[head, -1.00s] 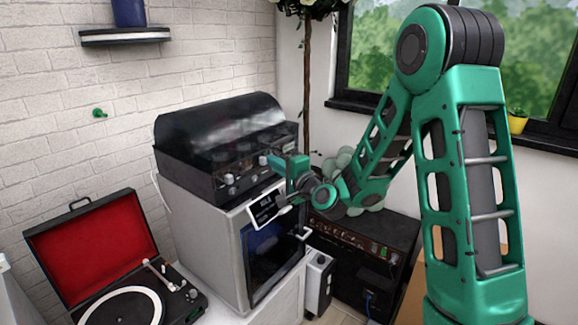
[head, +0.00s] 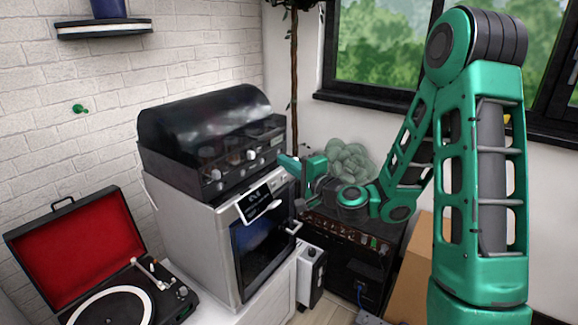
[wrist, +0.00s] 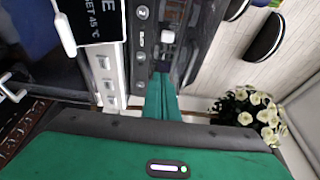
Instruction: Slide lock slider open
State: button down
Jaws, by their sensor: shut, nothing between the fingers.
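A black machine (head: 215,128) with a dark, glossy cover stands on a grey cabinet-like unit. Its front panel (head: 245,152) carries several knobs and pale controls. In the wrist view, a pale block-like control (wrist: 168,37) stands out from the dark panel beyond my fingers; it may be the lock slider, but I cannot tell for certain. My gripper (head: 287,160) is at the right end of the panel in the head view. Its green fingers show together and empty in the wrist view (wrist: 162,88), pointing towards the panel. Whether the fingertips touch it is unclear.
The grey unit (head: 190,235) has a tilted display (head: 258,204), a dark glass door and a protruding handle (head: 294,228). An open red-lined record player (head: 75,250) stands at left. A dark amplifier-like box (head: 350,260) and a plant sit at right.

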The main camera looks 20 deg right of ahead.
jog(key=shift+s+d, duration=0.25)
jog(key=shift+s, duration=0.35)
jog(key=shift+s+r, duration=0.2)
jog(key=shift+s, duration=0.05)
dwell(0.3)
